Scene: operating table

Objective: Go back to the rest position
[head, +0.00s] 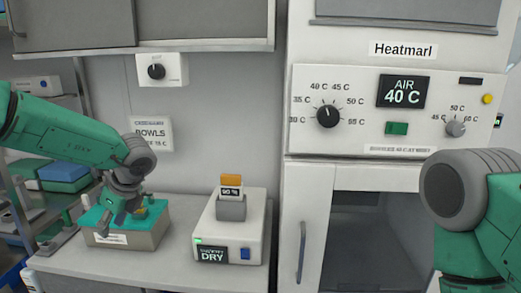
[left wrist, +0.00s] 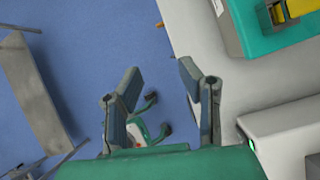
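My left gripper (head: 118,212) hangs at the end of the green left arm, in front of a teal-topped box (head: 152,236) on the counter in the head view. In the left wrist view the fingers of the left gripper (left wrist: 160,84) stand apart, with nothing held between them and blue floor behind. The teal-topped box (left wrist: 248,32) is at the upper right there, clear of the fingers, with a yellow item (left wrist: 298,8) on it. My right arm shows at the right edge of the head view; its gripper is out of sight.
A white unit labelled DRY (head: 252,236) holds an orange-topped piece (head: 231,181) on the counter (head: 185,268). A tall warming cabinet (head: 306,190) with dials stands to its right. Shelves (head: 60,205) with boxes are at the left. A wall cabinet (head: 200,22) hangs above.

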